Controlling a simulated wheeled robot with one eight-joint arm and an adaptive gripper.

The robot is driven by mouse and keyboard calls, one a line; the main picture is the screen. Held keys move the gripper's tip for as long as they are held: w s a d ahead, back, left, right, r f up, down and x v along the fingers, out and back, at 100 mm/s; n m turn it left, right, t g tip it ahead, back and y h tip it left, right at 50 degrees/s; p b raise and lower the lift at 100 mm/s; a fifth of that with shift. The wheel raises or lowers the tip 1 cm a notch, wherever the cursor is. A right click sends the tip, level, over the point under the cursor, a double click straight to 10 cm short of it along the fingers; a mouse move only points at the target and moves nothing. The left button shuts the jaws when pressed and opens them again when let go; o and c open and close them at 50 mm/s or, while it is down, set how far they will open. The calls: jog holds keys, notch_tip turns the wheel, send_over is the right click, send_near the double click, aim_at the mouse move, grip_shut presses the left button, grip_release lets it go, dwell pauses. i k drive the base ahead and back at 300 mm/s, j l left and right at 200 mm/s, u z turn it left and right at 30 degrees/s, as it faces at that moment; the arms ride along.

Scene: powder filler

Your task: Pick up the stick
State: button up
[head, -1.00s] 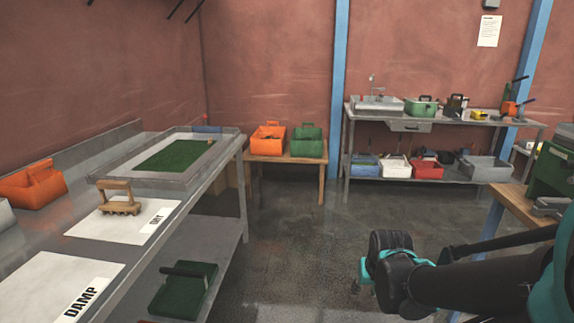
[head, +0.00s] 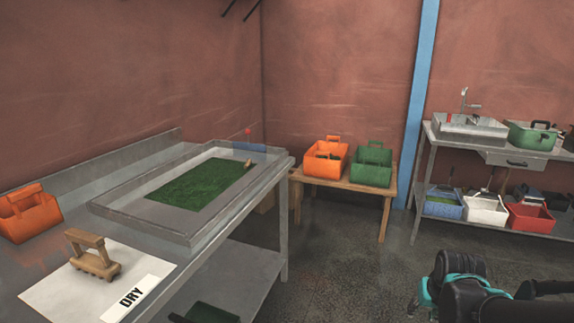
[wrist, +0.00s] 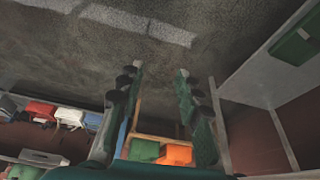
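No thing in these frames is clearly a stick. A thin upright piece with a red tip (head: 248,133) shows at the far right corner of the grey tray on the left bench. A small light-brown piece (head: 248,163) lies near that corner, too small to make out. In the wrist view my gripper (wrist: 159,72) is open and empty, its two fingers wide apart over bare floor. In the head view my arm shows at the lower right, well away from the bench.
The metal bench carries the grey tray (head: 208,219) with a green surface, a wooden handled tool (head: 93,257) on a "DRY" sheet (head: 50,292) and an orange caddy (head: 28,214). Orange (head: 324,161) and green (head: 371,167) boxes stand on a wooden table. Floor between benches is clear.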

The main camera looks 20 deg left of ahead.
aim_at(249, 163)
jog(key=i+u, duration=0.75)
jog(key=u, duration=0.15)
jog(key=i+l+u, duration=0.2)
jog(key=u, duration=0.25)
jog(key=i, duration=0.15)
